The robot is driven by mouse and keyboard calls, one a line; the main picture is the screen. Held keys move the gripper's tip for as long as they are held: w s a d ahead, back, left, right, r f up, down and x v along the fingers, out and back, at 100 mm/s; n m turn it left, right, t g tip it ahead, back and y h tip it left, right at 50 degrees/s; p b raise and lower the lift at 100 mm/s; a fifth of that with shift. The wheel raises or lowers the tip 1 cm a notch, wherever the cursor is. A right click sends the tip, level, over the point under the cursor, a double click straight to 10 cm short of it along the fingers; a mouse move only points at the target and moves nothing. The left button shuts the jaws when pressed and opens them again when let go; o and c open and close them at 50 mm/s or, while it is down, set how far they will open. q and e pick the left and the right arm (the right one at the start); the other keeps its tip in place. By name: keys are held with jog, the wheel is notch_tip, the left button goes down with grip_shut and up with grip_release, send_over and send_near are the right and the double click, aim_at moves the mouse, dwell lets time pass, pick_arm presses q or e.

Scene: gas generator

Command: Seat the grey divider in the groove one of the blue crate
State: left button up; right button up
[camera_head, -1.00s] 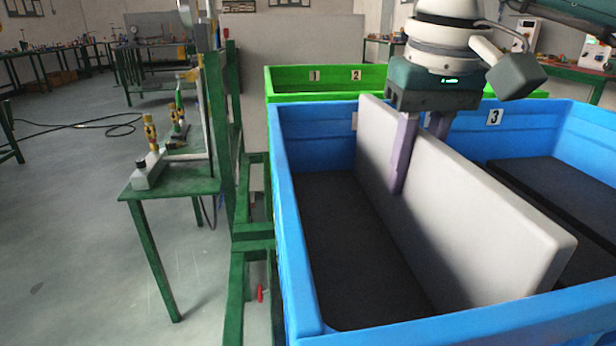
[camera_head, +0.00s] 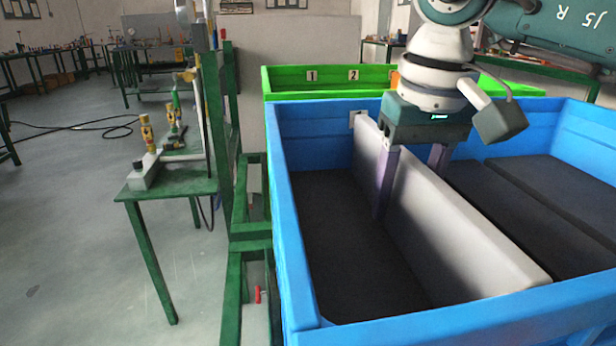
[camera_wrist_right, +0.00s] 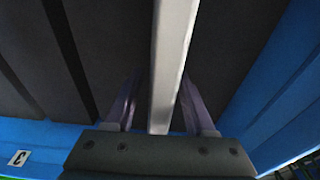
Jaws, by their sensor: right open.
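The grey divider (camera_head: 455,225) stands upright on edge inside the blue crate (camera_head: 284,220), running from the far wall toward the near wall. Its top edge is about level with or below the crate rim. A partly hidden white label is on the far wall just left of its far end. My right gripper (camera_head: 410,188) is open and straddles the divider, one finger on each side. In the right wrist view the divider (camera_wrist_right: 171,60) runs between the fingers with gaps on both sides. The divider's bottom edge and the groove are hidden. My left gripper is not in view.
Dark slabs (camera_head: 560,185) lie in the crate right of the divider; the dark floor (camera_head: 345,235) left of it is clear. A green crate (camera_head: 285,78) with labels 1 and 2 stands behind. A green stand with fittings (camera_head: 165,190) is at left. Label 3 (camera_wrist_right: 19,158) shows in the wrist view.

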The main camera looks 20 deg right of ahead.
jog(key=shift+r, duration=0.15)
jog(key=r, duration=0.4)
jog(key=s+r+p, duration=0.1)
jog(key=r, duration=0.7)
jog(key=shift+s+a, duration=0.2)
jog(key=shift+s, duration=0.15)
jog(key=shift+a+f+p, duration=0.1)
jog(key=shift+p, duration=0.2)
